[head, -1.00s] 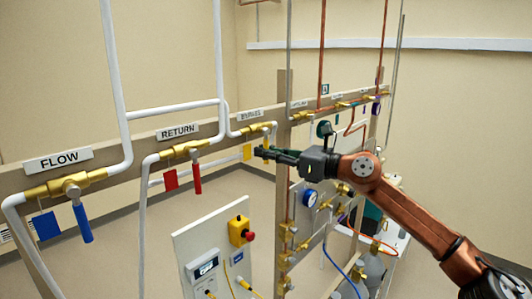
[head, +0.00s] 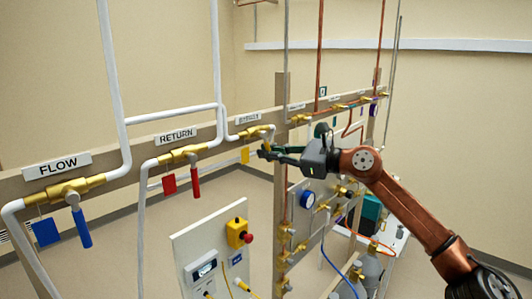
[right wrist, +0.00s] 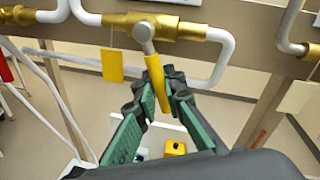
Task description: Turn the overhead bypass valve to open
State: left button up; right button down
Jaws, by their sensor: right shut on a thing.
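The bypass valve is a brass body (head: 254,132) on the overhead rail, below a label (head: 248,118). In the right wrist view its brass body (right wrist: 130,22) is at the top, with a grey stem and a yellow handle (right wrist: 155,75) pointing down, across the pipe line. My right gripper (head: 264,151) reaches in from the right just below this valve. In the right wrist view its green-padded fingers (right wrist: 160,101) are on both sides of the handle and shut on it. The handle's lower part is partly hidden by the fingers. My left gripper is out of view.
The RETURN valve (head: 182,154) with its red handle and the FLOW valve (head: 66,190) with its blue handle are to the left. A yellow tag (head: 245,155) hangs beside the bypass valve. A control panel (head: 205,243) with a red button stands below.

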jog(key=shift+w+d+r+n+h+p, duration=0.15)
jog(key=shift+w+d+r+n+p, duration=0.1)
jog(key=shift+n, duration=0.35)
jog(key=shift+w+d+r+n+h+p, duration=0.1)
jog(key=shift+w+d+n+h+p, duration=0.1)
jog(key=shift+n, duration=0.4)
jog(key=c, duration=2)
grip_release()
jog(key=v, duration=1.2)
jog(key=shift+f, duration=0.1)
jog(key=shift+c, duration=0.2)
